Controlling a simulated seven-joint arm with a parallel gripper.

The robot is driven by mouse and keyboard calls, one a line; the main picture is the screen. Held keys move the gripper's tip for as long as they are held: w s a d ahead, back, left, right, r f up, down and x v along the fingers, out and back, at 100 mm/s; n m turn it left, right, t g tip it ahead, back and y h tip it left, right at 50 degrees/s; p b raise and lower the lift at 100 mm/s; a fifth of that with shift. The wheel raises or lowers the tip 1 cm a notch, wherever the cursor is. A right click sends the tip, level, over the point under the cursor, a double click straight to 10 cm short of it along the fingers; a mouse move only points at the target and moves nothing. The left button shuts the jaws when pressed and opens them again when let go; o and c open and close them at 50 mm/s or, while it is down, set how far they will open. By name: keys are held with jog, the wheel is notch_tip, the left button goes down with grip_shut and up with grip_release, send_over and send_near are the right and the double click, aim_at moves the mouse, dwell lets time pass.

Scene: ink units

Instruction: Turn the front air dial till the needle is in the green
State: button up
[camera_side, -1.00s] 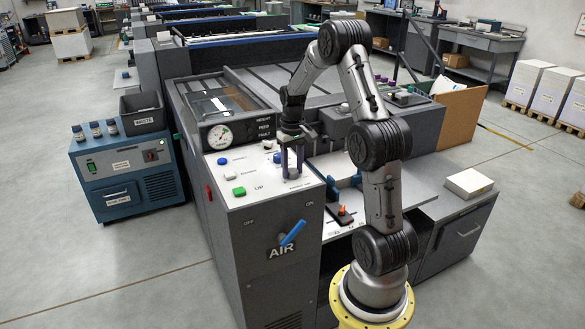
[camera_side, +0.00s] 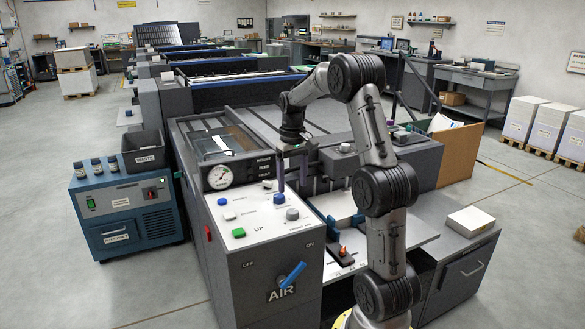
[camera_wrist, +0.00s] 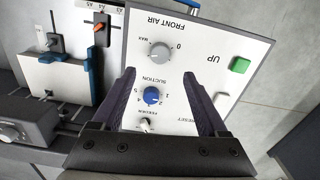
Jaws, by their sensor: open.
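The front air dial is a grey knob (camera_wrist: 160,51) between printed "0" and "MAX"; it also shows on the white panel in the side view (camera_side: 292,214). My gripper (camera_wrist: 159,75) is open and empty, pointing down at the panel. Its two dark fingertips lie on either side of the gap between the front air dial and the blue suction knob (camera_wrist: 151,95), touching neither knob as far as I see. In the side view my gripper (camera_side: 292,178) is above the rear part of the panel. The round white gauge (camera_side: 220,177) is at the panel's back left; its needle is too small to read surely.
A green button (camera_wrist: 239,65) and a white switch (camera_wrist: 221,99) sit beside the dials. A blue lever (camera_side: 292,275) is on the cabinet front. An orange-handled slider (camera_side: 343,251) and blue guides stand right of the panel.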

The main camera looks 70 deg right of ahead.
jog(key=shift+r, duration=2.3)
jog(key=a+r+n+t+h, duration=0.1)
jog(key=a+r+n+t, duration=0.3)
jog(key=a, duration=0.7)
jog(key=a+r+n+g, duration=0.1)
jog(key=a+r+n, duration=0.1)
jog(key=a+r, duration=0.65)
jog(key=s+a+f+n+t+y, duration=0.1)
jog(key=s+a+f+t, duration=0.1)
jog(key=s+a+f, duration=0.8)
jog(key=shift+s+a+f+n+t, duration=0.3)
jog(key=shift+s+a+f+n, duration=0.1)
jog(key=shift+s+a, duration=0.65)
jog(key=shift+w+a, duration=0.1)
